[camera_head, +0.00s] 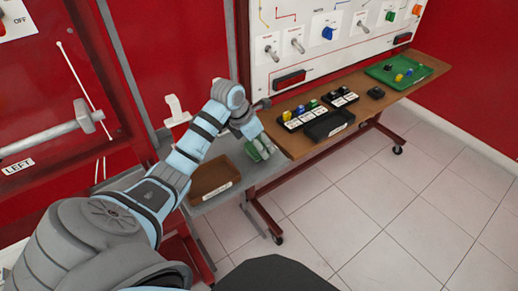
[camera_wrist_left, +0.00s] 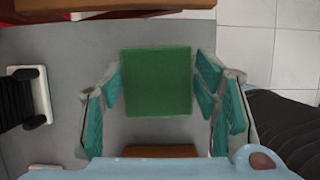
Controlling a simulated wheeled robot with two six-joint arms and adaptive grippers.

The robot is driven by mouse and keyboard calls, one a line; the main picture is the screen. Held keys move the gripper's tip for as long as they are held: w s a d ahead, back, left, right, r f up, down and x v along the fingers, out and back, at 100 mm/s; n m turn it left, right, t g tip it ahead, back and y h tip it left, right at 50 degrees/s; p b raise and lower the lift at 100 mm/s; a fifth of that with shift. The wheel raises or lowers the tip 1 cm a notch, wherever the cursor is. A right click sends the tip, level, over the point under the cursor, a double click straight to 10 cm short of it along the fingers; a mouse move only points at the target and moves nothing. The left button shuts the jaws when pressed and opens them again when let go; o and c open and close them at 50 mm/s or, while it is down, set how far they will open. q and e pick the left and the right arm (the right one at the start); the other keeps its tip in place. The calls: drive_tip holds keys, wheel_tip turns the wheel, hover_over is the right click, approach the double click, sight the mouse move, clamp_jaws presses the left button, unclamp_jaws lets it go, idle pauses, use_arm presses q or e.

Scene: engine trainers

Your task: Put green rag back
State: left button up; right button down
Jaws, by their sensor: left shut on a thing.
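The green rag (camera_wrist_left: 156,82) shows as a flat green square between the fingers of my left gripper (camera_wrist_left: 158,75) in the left wrist view. The gripper is shut on it, over a grey surface (camera_wrist_left: 75,60). In the head view my left gripper (camera_head: 262,149) is at the left end of the wooden bench, above the grey shelf (camera_head: 232,151), and the rag is partly hidden by the fingers. A brown tray (camera_head: 209,176) with a white label sits on the grey shelf, left of and nearer than the gripper. My right gripper is not in view.
The wooden bench (camera_head: 292,142) holds a black tray (camera_head: 328,125), small labelled racks with coloured parts, a small black box (camera_head: 376,92) and a green tray (camera_head: 427,70). A white upright piece (camera_head: 176,110) stands at the back of the grey shelf. A white panel rises behind the bench.

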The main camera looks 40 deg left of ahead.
use_arm(q)
wheel_tip(320, 180, down, 2)
drive_tip(key=shift+f, duration=0.1)
drive_tip(key=shift+w+f, duration=0.1)
drive_tip(key=shift+f, duration=0.05)
drive_tip(key=shift+f, duration=0.1)
drive_tip(key=o, duration=1)
drive_tip(key=p+v, duration=0.2)
drive_tip(key=v, duration=1)
drive_tip(key=shift+r, duration=0.25)
